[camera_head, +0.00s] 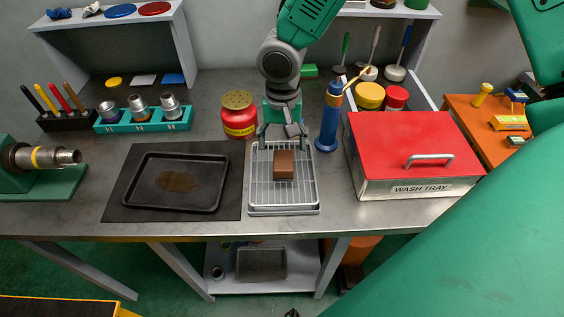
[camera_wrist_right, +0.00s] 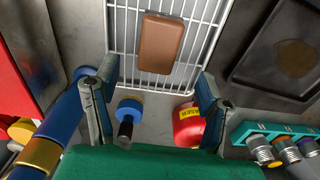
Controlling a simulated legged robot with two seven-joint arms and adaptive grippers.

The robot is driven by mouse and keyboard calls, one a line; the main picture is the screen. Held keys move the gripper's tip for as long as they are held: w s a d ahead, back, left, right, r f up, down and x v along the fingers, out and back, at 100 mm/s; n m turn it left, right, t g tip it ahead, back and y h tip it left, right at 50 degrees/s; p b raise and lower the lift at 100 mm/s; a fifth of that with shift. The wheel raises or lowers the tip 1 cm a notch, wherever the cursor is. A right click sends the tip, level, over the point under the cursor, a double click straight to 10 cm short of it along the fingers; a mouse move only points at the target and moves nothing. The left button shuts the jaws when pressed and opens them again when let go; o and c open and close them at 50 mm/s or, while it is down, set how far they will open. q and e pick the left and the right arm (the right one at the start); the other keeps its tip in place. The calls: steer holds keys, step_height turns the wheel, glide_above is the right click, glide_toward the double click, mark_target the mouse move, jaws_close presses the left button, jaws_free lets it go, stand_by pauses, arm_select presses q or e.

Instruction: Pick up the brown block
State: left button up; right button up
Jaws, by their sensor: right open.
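The brown block (camera_head: 284,165) stands on a wire rack (camera_head: 262,199) in a shallow tray at the middle of the workbench. My right gripper (camera_head: 282,141) is open and empty, just behind and above the block, pointing down. In the right wrist view the block (camera_wrist_right: 160,43) lies on the rack, beyond the open fingertips (camera_wrist_right: 156,85) and apart from them. My left gripper is not in view.
A black baking tray (camera_head: 212,203) with a brown stain lies left of the rack. A red-lidded wash tray box (camera_head: 415,140) stands at right. A blue bottle (camera_head: 329,122) and red canister (camera_head: 239,118) stand close behind the rack, on either side of my gripper.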

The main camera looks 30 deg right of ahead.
mark_target(283, 160)
steer(key=shift+w+d+f, duration=0.1)
steer(key=shift+d+f, duration=0.1)
steer(key=shift+f, duration=0.65)
steer(key=f, duration=0.2)
steer(key=s+f, duration=0.1)
steer(key=f, duration=0.1)
steer(key=shift+a, duration=0.3)
steer(key=shift+w+f, duration=0.15)
steer(key=shift+f, duration=0.35)
steer(key=shift+d, duration=0.15)
steer(key=c, duration=1.3)
